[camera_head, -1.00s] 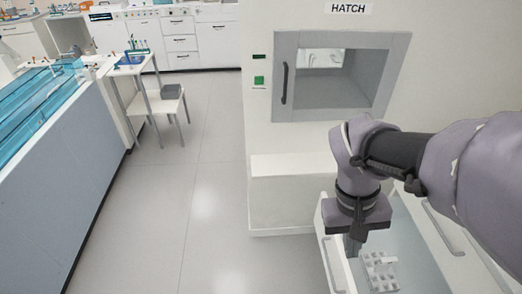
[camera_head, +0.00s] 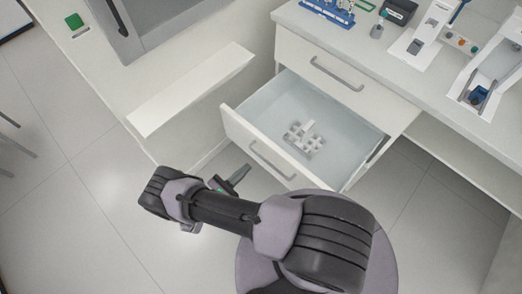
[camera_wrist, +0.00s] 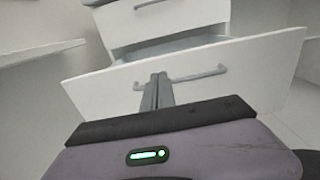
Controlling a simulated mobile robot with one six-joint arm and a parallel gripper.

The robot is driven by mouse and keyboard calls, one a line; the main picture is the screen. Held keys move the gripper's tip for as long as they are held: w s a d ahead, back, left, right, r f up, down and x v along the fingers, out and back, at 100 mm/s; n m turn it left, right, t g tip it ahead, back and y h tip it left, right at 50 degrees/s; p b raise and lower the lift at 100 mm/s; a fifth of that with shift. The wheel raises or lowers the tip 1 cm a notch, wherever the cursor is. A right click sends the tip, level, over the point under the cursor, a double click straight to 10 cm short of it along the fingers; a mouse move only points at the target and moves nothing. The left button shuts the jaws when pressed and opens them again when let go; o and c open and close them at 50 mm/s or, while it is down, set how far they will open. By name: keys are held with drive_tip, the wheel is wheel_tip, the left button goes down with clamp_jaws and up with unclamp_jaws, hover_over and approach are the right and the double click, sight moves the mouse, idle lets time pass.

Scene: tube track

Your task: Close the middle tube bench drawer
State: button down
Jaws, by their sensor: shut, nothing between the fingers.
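The open drawer (camera_head: 238,122) of the tube bench is pulled well out, below a shut upper drawer (camera_head: 300,62). Its white front carries a grey bar handle (camera_head: 270,160). A pale tube rack (camera_head: 304,138) lies inside it. My gripper (camera_head: 240,174) is shut and empty, in front of the open drawer's front panel, close to its handle. In the wrist view the shut fingers (camera_wrist: 157,78) point at the drawer front (camera_wrist: 250,75) and overlap its handle (camera_wrist: 205,75). I cannot tell whether they touch. Anything lower in the drawer stack is hidden.
The bench top (camera_head: 420,85) holds a blue rack (camera_head: 328,10) and several small devices. A white ledge (camera_head: 190,90) juts from the hatch wall left of the drawer. The floor (camera_head: 90,210) at left is clear.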

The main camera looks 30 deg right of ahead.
sight(269, 147)
drive_tip(key=b+x, duration=0.1)
drive_tip(key=x, duration=0.9)
drive_tip(key=shift+d, duration=0.1)
